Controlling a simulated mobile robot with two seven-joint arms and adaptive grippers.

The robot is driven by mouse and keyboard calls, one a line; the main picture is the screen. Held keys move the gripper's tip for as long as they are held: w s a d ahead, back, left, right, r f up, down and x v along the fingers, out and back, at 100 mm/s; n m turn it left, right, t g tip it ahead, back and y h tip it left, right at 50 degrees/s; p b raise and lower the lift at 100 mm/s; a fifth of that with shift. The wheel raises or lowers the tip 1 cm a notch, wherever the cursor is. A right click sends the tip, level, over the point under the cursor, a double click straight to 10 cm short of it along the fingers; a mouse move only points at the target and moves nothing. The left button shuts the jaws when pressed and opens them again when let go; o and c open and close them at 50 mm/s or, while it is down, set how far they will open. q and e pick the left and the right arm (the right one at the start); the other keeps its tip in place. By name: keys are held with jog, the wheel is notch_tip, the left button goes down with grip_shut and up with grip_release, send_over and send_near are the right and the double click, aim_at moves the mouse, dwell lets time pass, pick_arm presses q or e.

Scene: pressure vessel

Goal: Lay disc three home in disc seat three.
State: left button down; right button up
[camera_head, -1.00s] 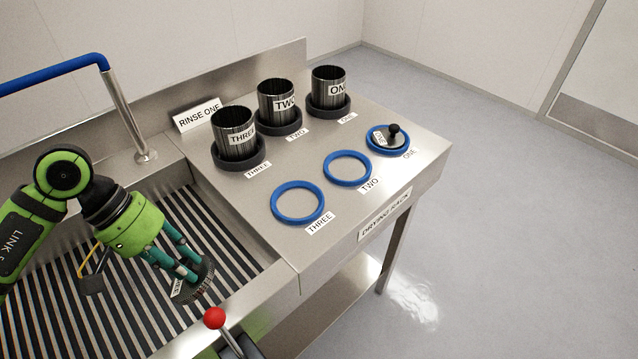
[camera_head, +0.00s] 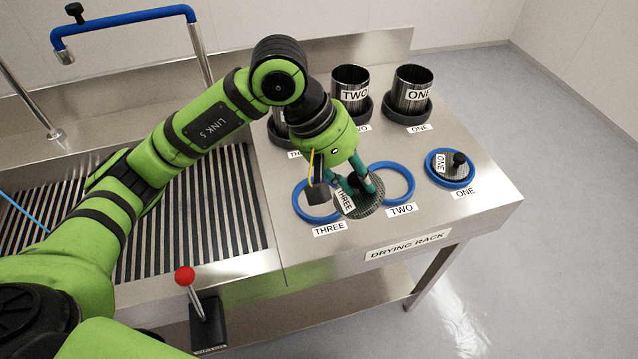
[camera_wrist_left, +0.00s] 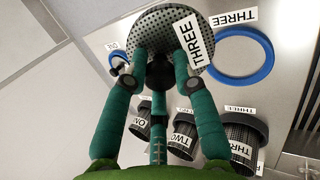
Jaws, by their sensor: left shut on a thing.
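My left gripper (camera_head: 357,187) is shut on disc three (camera_head: 366,203), a perforated dark disc with a white THREE tag. The disc hangs above the drying rack between the blue rings of seats three and two. Disc seat three (camera_head: 303,213) is an empty blue ring at the left, partly hidden by my gripper. In the left wrist view, disc three (camera_wrist_left: 158,24) is in the fingers and the blue ring of seat three (camera_wrist_left: 268,62) lies to its right, apart from it. My right gripper is not in view.
Seat two's blue ring (camera_head: 411,187) is empty. Disc one (camera_head: 458,168) sits in seat one's ring. Cylinders TWO (camera_head: 350,80) and ONE (camera_head: 412,85) stand behind; cylinder THREE (camera_head: 276,132) is mostly hidden by my arm. A red-knobbed lever (camera_head: 185,276) stands in front of the slatted sink.

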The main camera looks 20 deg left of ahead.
pick_arm(q)
jog(key=w+a+f+p, duration=0.2)
jog(key=f, duration=0.1)
jog(key=w+a+f+p, duration=0.1)
jog(key=w+a+f, duration=0.1)
jog(key=a+f, duration=0.1)
jog(key=w+a+f+p, duration=0.2)
jog(key=f, duration=0.1)
jog(key=shift+a+f+p, duration=0.15)
jog(key=shift+a+p, duration=0.15)
jog(key=shift+a, duration=0.1)
jog(key=shift+f, duration=0.25)
jog(key=shift+f, duration=0.1)
jog(key=shift+f+b, duration=0.1)
jog(key=shift+b, duration=0.2)
jog(key=c, duration=1)
grip_release()
